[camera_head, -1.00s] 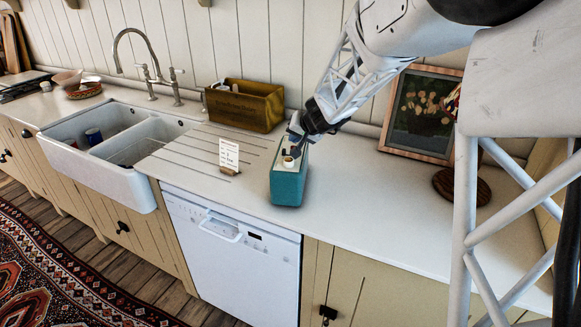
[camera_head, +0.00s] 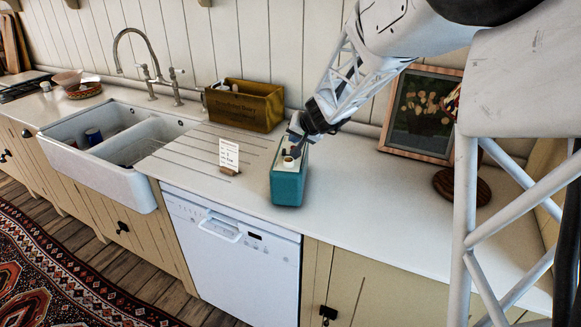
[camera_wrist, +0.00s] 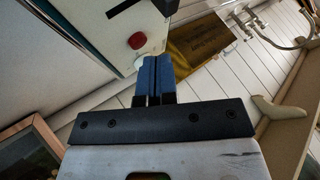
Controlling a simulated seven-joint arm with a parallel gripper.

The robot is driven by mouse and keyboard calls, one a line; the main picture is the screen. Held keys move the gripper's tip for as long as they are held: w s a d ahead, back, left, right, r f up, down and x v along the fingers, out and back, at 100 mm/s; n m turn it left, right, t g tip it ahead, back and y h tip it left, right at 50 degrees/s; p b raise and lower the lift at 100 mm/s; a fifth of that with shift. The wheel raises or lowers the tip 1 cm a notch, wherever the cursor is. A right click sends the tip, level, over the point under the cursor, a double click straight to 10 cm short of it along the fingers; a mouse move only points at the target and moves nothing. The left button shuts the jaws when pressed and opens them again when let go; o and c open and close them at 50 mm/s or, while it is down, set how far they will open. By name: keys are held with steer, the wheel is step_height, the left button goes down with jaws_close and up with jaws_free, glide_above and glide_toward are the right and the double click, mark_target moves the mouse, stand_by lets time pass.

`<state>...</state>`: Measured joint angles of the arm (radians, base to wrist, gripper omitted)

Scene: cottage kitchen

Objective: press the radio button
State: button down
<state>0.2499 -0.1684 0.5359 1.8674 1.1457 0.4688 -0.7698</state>
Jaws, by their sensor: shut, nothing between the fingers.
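The teal radio (camera_head: 288,187) stands upright on the counter, with a pale top panel and a small round knob (camera_head: 288,162) near its front end. In the wrist view the pale panel (camera_wrist: 112,35) carries a red button (camera_wrist: 137,41) and a black strip. A pale knob (camera_wrist: 141,61) there is partly hidden by my fingertips. My gripper (camera_head: 294,148) is shut and empty, over the far part of the radio's top. Its blue fingertips (camera_wrist: 154,60) show beside the red button in the wrist view, not covering it. I cannot tell whether they touch the panel.
A small white card (camera_head: 229,155) on a wooden stand is left of the radio. A wooden box (camera_head: 244,106) stands behind it, against the wall. The sink (camera_head: 115,150) is further left. A framed picture (camera_head: 421,112) leans at the right.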

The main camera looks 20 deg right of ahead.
steer(key=shift+f, duration=0.2)
steer(key=shift+f, duration=0.2)
stand_by(0.6)
steer(key=shift+r, duration=0.5)
stand_by(0.4)
steer(key=shift+r, duration=2.95)
